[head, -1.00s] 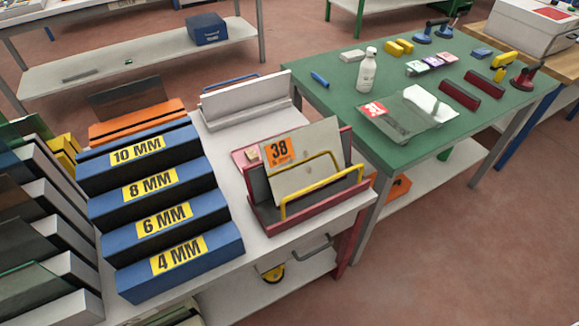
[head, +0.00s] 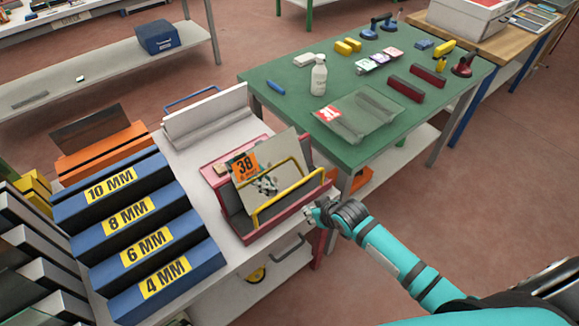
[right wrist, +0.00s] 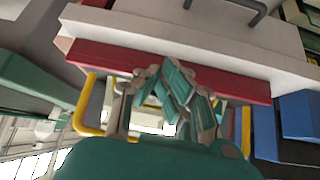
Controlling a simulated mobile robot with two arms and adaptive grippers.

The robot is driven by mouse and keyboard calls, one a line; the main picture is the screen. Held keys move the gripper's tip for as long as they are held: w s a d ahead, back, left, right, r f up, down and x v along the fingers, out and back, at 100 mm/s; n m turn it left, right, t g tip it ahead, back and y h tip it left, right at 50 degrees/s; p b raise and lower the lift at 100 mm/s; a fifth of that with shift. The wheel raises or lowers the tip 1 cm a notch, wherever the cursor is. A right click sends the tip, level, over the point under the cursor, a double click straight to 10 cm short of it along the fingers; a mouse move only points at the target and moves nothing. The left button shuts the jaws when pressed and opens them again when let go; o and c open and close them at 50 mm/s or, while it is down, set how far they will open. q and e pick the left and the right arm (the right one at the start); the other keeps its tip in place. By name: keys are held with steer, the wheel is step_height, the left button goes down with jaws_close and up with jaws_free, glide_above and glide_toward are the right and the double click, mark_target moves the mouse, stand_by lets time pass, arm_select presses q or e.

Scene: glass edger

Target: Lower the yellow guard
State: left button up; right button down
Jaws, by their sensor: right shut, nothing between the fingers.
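The yellow guard (head: 290,192), a bent bar frame, stands at the front of the red holder (head: 283,221) on the grey bench. A glass pane (head: 277,151) with an orange 38 label (head: 245,166) leans behind it. My right gripper (head: 311,214) is at the holder's right front side, close to the guard. In the right wrist view, the guard (right wrist: 84,105) shows on both sides of my shut, empty right gripper (right wrist: 180,82), with the red holder's edge (right wrist: 215,80) beyond. Contact with the guard cannot be told. My left gripper is out of view.
Blue stepped blocks (head: 150,222) marked in millimetres stand left of the holder. A green table (head: 298,107) with a white bottle (head: 319,75) and several tools stands behind. A drawer handle (head: 288,248) sits below the holder. Floor on the right is open.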

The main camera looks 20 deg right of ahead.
arm_select(q)
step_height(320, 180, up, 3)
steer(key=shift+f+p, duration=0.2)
steer(key=shift+p, duration=0.55)
arm_select(e)
steer(key=w+a+r, duration=0.1)
steer(key=w+r, duration=0.1)
steer(key=r, duration=0.6)
steer(key=w+a+r+n+t+y, duration=0.1)
steer(key=w+a+r, duration=0.1)
steer(key=r, duration=0.6)
steer(key=shift+a, duration=0.15)
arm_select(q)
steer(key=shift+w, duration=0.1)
arm_select(e)
steer(key=shift+r, duration=0.1)
steer(key=p+x, duration=0.1)
steer(key=x, duration=0.8)
steer(key=shift+w+a, duration=0.2)
steer(key=shift+w, duration=0.05)
arm_select(q)
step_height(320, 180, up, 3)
steer(key=shift+p, duration=1)
arm_select(e)
steer(key=s, duration=0.1)
steer(key=s+d, duration=0.1)
steer(key=s+f, duration=0.1)
steer(key=shift+s+d, duration=0.15)
steer(key=shift+s, duration=0.1)
steer(key=shift+t+y, duration=0.3)
